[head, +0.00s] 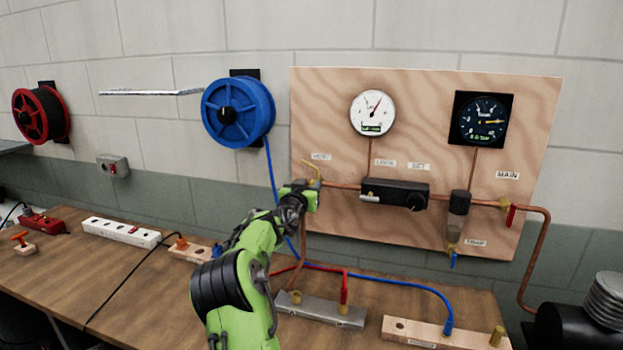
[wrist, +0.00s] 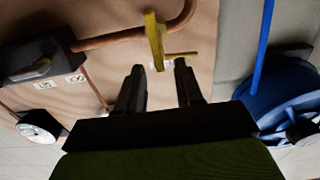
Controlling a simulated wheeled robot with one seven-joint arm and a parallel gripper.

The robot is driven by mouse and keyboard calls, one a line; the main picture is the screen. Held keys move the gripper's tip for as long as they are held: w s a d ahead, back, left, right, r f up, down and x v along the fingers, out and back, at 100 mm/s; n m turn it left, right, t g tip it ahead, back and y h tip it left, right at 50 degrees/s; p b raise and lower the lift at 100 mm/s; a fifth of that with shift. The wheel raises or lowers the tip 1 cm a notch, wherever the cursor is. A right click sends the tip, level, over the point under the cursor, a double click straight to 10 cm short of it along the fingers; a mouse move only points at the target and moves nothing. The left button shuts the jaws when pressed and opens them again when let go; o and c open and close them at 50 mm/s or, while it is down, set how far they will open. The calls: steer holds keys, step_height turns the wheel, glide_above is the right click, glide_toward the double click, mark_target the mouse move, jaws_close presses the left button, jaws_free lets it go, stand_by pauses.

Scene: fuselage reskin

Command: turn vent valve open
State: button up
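The vent valve has a yellow handle (head: 312,170) at the left end of the copper pipe, just below a small white label on the plywood panel. In the wrist view the yellow handle (wrist: 155,38) stands just beyond my fingertips, with a thin yellow arm reaching to the right. My gripper (head: 302,190) is at the panel beside the valve and partly hides it. In the wrist view my gripper (wrist: 160,68) is open, its two dark fingers apart, with nothing clearly held between them. Whether a finger touches the handle I cannot tell.
A black regulator block (head: 394,193) sits right of the valve, below a white gauge (head: 372,113). A red-handled main valve (head: 510,213) is further right. A blue hose reel (head: 238,112) hangs left, its hose running down close to my arm. Fittings and hoses crowd the bench.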

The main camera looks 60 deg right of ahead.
mark_target(311, 183)
steer(key=d, duration=0.3)
steer(key=shift+w+d+p, duration=0.15)
steer(key=shift+w+p, duration=0.1)
steer(key=shift+p, duration=0.05)
jaws_close()
steer(key=shift+w+a+f+n+p, duration=0.1)
steer(key=shift+w+f+n+p, duration=0.45)
steer(key=shift+n, duration=2.45)
steer(key=shift+w+a+f+n+p, duration=0.1)
steer(key=shift+w+f+n+p, duration=0.35)
steer(key=shift+n, duration=2.55)
steer(key=shift+w+a+f+n+p, duration=0.1)
steer(key=shift+w+f+n+p, duration=0.45)
steer(key=shift+n, duration=2.45)
steer(key=shift+s, duration=0.1)
